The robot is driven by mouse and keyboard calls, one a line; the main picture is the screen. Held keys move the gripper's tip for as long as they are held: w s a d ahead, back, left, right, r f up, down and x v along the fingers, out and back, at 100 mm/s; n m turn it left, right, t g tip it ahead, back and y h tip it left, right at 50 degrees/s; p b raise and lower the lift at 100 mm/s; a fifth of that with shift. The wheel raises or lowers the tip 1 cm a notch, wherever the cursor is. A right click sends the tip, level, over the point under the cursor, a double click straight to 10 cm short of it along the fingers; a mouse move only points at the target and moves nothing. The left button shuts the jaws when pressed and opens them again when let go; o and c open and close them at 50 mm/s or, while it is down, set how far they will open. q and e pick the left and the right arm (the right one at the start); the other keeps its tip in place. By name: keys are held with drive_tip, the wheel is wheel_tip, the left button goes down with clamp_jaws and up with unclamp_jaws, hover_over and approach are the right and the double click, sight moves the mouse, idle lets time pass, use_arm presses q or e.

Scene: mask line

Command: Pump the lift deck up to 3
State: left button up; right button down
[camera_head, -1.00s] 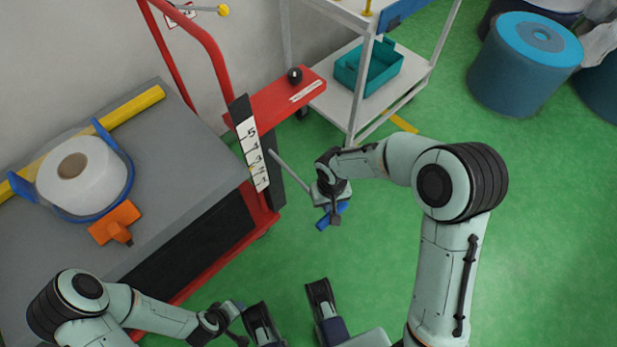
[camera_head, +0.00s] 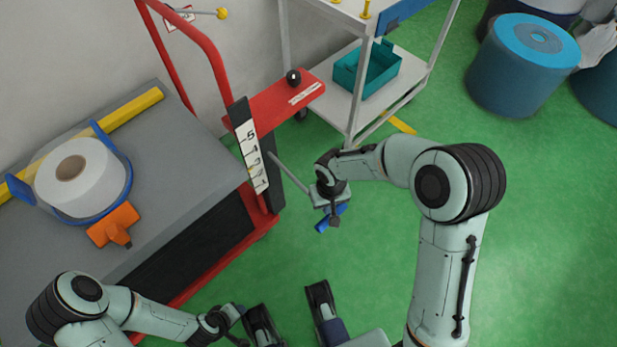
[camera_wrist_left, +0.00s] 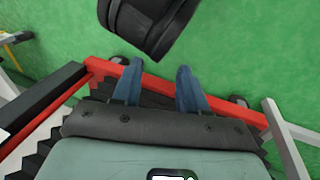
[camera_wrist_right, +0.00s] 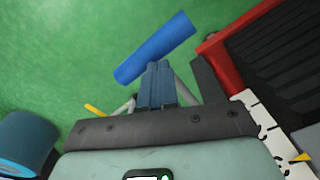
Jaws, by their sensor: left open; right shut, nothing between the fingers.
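The lift deck (camera_head: 190,125) is a grey platform in a red frame at the left of the head view. A white scale (camera_head: 254,160) with numbers up to 5 stands at its corner. The right wrist view shows a yellow pointer (camera_wrist_right: 301,157) by the scale; its number is unreadable. A thin grey pump lever (camera_head: 289,173) slants from the scale post to a blue grip (camera_head: 323,224), also in the right wrist view (camera_wrist_right: 155,48). My right gripper (camera_wrist_right: 158,66) is shut and empty, right at the grip; contact is unclear. My left gripper (camera_wrist_left: 157,82) is open and empty.
On the deck lie a white roll (camera_head: 105,185) in a blue holder, an orange piece (camera_head: 112,225) and a yellow bar (camera_head: 130,108). A red shelf (camera_head: 265,103) holds a black knob (camera_head: 293,77).

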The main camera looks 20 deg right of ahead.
use_arm(q)
drive_tip(key=s+d+r+g+h+p, duration=0.1)
drive_tip(key=s+d+r+g+p, duration=0.2)
drive_tip(key=s+r+p, duration=0.5)
drive_tip(key=shift+s+r+m+p, duration=0.3)
drive_tip(key=shift+r+p, duration=0.2)
drive_tip(key=shift+r, duration=0.15)
use_arm(e)
wheel_tip(320, 180, up, 13)
drive_tip(key=shift+s+d+f, duration=0.2)
drive_tip(key=shift+s, duration=0.2)
use_arm(q)
drive_tip(key=shift+d, duration=0.1)
use_arm(e)
drive_tip(key=shift+r, duration=0.15)
use_arm(q)
drive_tip(key=shift+s+r+p, duration=0.3)
drive_tip(key=shift+r+p, duration=0.5)
drive_tip(key=shift+p, duration=0.2)
use_arm(e)
wheel_tip(320, 180, up, 13)
use_arm(q)
drive_tip(key=shift+s, duration=0.1)
